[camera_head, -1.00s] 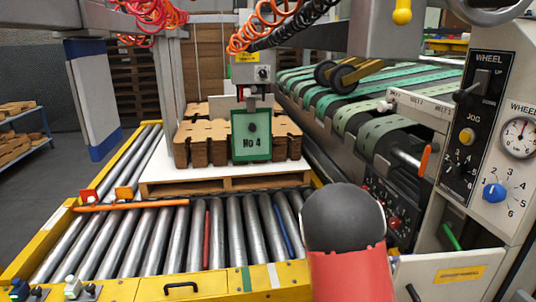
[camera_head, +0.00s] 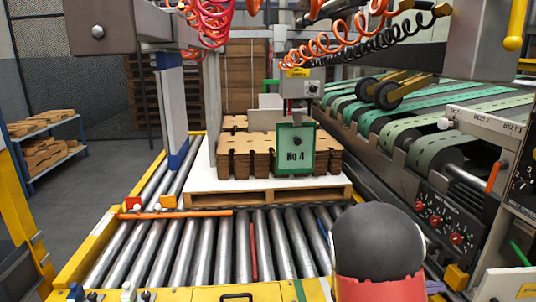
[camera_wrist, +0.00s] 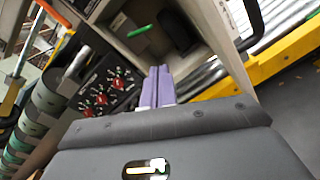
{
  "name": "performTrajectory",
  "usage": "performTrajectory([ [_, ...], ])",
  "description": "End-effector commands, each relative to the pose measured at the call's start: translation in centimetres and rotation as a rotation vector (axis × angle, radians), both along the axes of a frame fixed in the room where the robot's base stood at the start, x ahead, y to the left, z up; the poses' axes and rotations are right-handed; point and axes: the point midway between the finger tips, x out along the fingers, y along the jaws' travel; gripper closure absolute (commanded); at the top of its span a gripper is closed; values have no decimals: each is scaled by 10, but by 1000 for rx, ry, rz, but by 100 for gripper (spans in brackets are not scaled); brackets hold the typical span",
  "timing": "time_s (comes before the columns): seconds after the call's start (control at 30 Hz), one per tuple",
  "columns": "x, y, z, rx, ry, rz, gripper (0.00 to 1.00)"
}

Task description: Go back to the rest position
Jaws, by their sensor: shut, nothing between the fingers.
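My gripper (camera_wrist: 157,88) shows in the wrist view as two purple fingers pressed together, shut and empty. It points toward an open grey cabinet recess (camera_wrist: 190,58) and touches nothing that I can see. A panel with red knobs (camera_wrist: 108,92) lies to its left in the picture.
The roller conveyor (camera_head: 190,250) with its yellow frame fills the lower middle. Stacked brown blanks (camera_head: 250,158) stand on a pallet (camera_head: 265,194) behind it. Green belts (camera_head: 440,112) and the machine with red knobs (camera_head: 437,222) stand at the right.

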Motion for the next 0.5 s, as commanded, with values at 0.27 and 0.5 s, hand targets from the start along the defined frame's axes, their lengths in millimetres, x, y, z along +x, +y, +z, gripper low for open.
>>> performTrajectory([
  [0.27, -32, 9, 6, 159, -125, -104, 100],
  [0.5, -73, 32, 9, 399, -313, -237, 100],
])
